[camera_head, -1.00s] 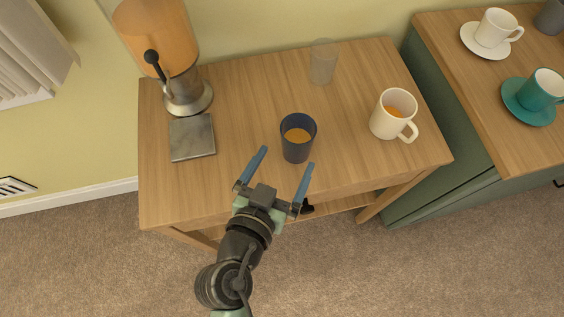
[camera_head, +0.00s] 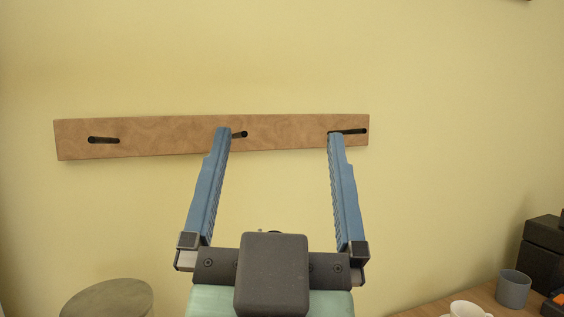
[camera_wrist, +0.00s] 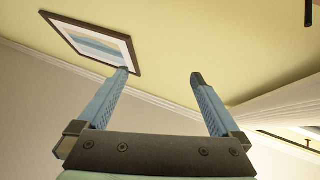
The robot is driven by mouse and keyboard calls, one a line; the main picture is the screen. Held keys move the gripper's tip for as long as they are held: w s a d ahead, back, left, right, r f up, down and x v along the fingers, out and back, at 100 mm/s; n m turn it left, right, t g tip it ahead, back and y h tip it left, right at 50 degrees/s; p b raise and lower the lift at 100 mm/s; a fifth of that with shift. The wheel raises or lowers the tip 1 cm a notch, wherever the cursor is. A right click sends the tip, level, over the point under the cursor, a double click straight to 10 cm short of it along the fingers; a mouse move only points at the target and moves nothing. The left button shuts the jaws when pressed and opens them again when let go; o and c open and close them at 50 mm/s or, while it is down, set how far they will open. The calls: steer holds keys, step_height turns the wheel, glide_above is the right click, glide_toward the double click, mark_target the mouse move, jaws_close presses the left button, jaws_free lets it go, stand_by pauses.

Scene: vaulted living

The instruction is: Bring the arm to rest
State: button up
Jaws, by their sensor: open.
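My gripper (camera_head: 279,133) is raised high and close to the head camera, its two blue fingers wide apart, pointing up. Nothing is between the fingers. In the head view the fingertips overlap a wooden peg rail (camera_head: 285,134) on the yellow wall; I cannot tell how far in front of it they are. The wrist view also shows the open gripper (camera_wrist: 159,75), aimed up at the wall and ceiling.
A framed picture (camera_wrist: 95,40) hangs in the wrist view. At lower right of the head view, a wooden top (camera_head: 440,304) bears a white cup (camera_head: 465,309), a grey cup (camera_head: 513,289) and a dark box (camera_head: 543,247). A round greenish top (camera_head: 108,299) shows at lower left.

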steer(key=s+r+n+t, duration=0.1)
steer(key=s+r, duration=0.2)
steer(key=r, duration=0.2)
steer(key=shift+s+d+t+y, duration=0.15)
steer(key=shift+s+t+y, duration=0.1)
steer(key=shift+t+y, duration=0.15)
step_height(320, 180, up, 14)
steer(key=p, duration=1.4)
steer(key=shift+r, duration=0.1)
